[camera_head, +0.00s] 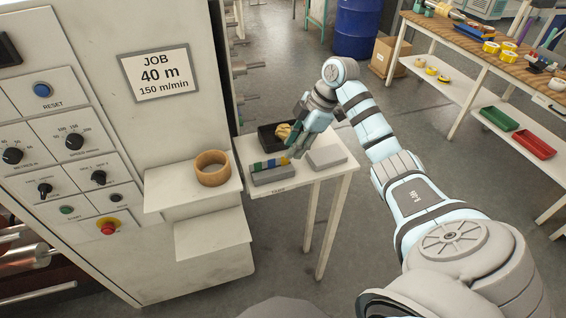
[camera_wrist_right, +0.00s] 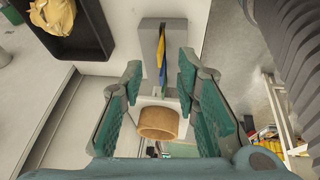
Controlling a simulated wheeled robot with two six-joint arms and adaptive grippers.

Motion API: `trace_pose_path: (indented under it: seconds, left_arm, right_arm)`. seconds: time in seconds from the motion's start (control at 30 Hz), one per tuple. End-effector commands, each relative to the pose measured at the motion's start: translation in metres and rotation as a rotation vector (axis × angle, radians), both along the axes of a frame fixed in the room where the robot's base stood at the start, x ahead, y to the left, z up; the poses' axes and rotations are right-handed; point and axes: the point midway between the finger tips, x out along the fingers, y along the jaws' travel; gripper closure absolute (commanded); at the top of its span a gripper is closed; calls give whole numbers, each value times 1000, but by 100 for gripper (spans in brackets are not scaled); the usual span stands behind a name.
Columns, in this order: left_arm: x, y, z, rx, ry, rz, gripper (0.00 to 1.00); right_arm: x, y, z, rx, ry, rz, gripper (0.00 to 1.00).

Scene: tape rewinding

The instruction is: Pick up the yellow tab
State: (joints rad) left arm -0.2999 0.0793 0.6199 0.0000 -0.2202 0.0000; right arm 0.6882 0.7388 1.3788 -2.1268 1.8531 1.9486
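The yellow tab (camera_head: 284,161) stands at the right end of a short row of coloured tabs, with blue and green beside it, at a grey holder (camera_head: 273,176) on the small white table. In the right wrist view the yellow tab (camera_wrist_right: 161,45) shows beyond my fingertips, with a blue tab (camera_wrist_right: 163,72) nearer. My right gripper (camera_head: 297,152) is close to the row's right end in the head view. In the right wrist view my right gripper (camera_wrist_right: 161,68) is open, with nothing between its fingers. My left gripper is not in view.
A black tray (camera_head: 266,138) holding crumpled yellow-brown material stands behind the tabs. A grey block (camera_head: 326,158) lies to the right. A brown cardboard ring (camera_head: 212,169) sits on the machine's shelf at the left. A workbench (camera_head: 473,50) stands at the back right.

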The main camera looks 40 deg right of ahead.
Motion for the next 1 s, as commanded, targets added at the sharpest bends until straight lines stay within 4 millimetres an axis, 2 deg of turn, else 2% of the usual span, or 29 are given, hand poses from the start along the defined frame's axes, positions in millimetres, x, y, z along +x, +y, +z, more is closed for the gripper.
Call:
trace_pose_path:
  seconds: [0.17,0.27,0.43,0.63,0.67,1.0]
  left_arm:
    - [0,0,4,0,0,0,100]
    - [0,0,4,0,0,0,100]
    - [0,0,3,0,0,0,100]
    - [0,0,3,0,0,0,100]
    - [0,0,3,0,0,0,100]
    - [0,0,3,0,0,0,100]
  right_arm:
    - [11,11,-30,3,2,1,71]
    - [13,13,-40,1,0,1,71]
    - [14,13,-40,-1,-1,2,71]
    - [14,13,-40,0,-1,2,99]
    - [14,13,-40,0,-1,2,100]
    - [14,13,-40,0,-2,2,100]
